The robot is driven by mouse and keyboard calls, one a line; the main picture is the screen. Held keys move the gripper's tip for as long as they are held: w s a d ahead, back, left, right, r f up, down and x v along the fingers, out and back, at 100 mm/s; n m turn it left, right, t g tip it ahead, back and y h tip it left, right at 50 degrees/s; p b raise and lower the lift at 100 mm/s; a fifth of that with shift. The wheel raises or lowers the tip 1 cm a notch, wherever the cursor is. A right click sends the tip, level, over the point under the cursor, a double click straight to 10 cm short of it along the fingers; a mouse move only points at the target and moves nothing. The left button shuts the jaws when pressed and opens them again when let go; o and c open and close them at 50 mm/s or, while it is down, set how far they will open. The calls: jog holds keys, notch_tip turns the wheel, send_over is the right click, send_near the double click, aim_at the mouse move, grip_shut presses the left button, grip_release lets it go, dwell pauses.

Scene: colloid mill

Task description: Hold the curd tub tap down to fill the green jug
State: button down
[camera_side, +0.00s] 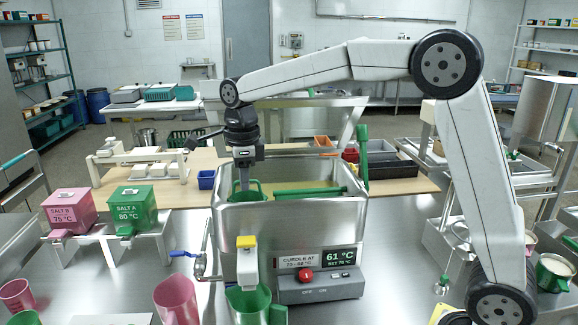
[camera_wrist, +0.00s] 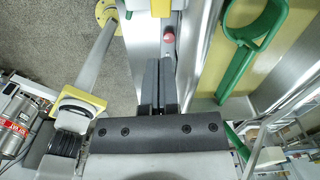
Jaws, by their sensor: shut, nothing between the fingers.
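The curd tub (camera_side: 285,232) is a steel vat in the middle of the side view. Its tap (camera_side: 247,266) is on the front and has a yellow top (camera_side: 246,241). The green jug (camera_side: 250,306) stands directly below the tap, its lower part cut off by the picture edge. My gripper (camera_side: 244,187) points down above the tub, higher than the tap and apart from it. In the wrist view my gripper (camera_wrist: 168,66) has its two fingers together, with nothing between them. A yellow piece (camera_wrist: 161,8) shows beyond the fingertips; I cannot tell if it is the tap top.
Green-handled tools (camera_side: 300,194) lie in the tub; a green loop handle (camera_wrist: 258,35) is right of my fingers. A control box (camera_side: 320,290) with a red button (camera_side: 306,275) is right of the tap. A blue-handled valve (camera_side: 184,254) and pink jug (camera_side: 176,300) are left.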

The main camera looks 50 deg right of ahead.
aim_at(247, 240)
jog(key=shift+w+a+r+m, duration=0.1)
jog(key=shift+w+r+m, duration=0.15)
jog(key=shift+r+m, duration=0.35)
jog(key=shift+f, duration=0.2)
notch_tip(247, 240, down, 14)
jog(key=shift+r, duration=0.1)
dwell(0.7)
jog(key=shift+s+f, duration=0.15)
jog(key=shift+f, duration=1.2)
dwell(2.9)
jog(key=shift+r, duration=0.15)
notch_tip(247, 240, up, 15)
jog(key=shift+w, duration=0.25)
dwell(0.6)
